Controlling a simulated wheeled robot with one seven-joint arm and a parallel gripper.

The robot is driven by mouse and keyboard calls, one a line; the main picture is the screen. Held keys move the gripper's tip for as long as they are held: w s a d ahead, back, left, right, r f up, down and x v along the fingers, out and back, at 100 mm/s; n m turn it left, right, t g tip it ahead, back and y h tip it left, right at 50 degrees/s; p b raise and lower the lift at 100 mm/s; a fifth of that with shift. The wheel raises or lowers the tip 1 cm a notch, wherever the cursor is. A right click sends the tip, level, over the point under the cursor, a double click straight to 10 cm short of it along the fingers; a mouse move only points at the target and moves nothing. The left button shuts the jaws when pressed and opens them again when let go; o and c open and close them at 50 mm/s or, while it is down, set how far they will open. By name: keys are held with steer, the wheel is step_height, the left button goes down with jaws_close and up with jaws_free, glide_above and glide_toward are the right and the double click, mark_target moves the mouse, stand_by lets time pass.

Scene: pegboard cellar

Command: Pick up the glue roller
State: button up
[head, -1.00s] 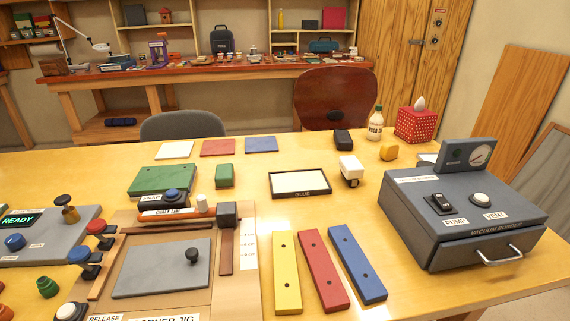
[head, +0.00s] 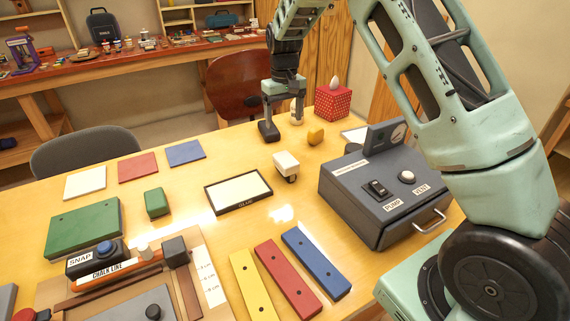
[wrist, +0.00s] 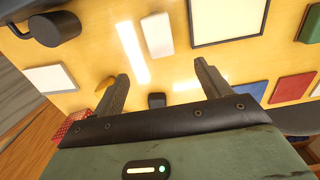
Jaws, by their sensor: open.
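The glue roller (head: 286,161) is a white block with a small dark wheel below it. In the wrist view the roller (wrist: 157,33) shows as a white block beyond the fingertips. My gripper (head: 283,124) is open and empty, pointing down behind the roller toward the table's far edge. In the wrist view its fingers (wrist: 160,72) are apart, with a small black block (wrist: 156,101) between them in the picture. Contact with that block cannot be told.
The grey vacuum box (head: 375,205) stands right of the roller. A yellow lump (head: 316,135) and a red dotted box (head: 333,103) lie near my gripper. Yellow, red and blue bars (head: 315,262) lie in front. The table around the roller is mostly clear.

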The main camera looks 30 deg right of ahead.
mark_target(286, 158)
step_height(286, 158, down, 11)
steer(key=p, duration=0.3)
steer(key=shift+f, duration=0.15)
steer(key=shift+s+f+p, duration=0.2)
steer(key=shift+f+p, duration=0.15)
steer(key=shift+f, duration=0.2)
steer(key=shift+s+f+p, duration=0.15)
steer(key=shift+f+p, duration=0.7)
steer(key=shift+f, duration=1.3)
steer(key=c, duration=1.2)
steer(key=shift+c, duration=0.2)
steer(key=shift+r, duration=0.15)
step_height(286, 158, up, 10)
steer(key=b, duration=0.3)
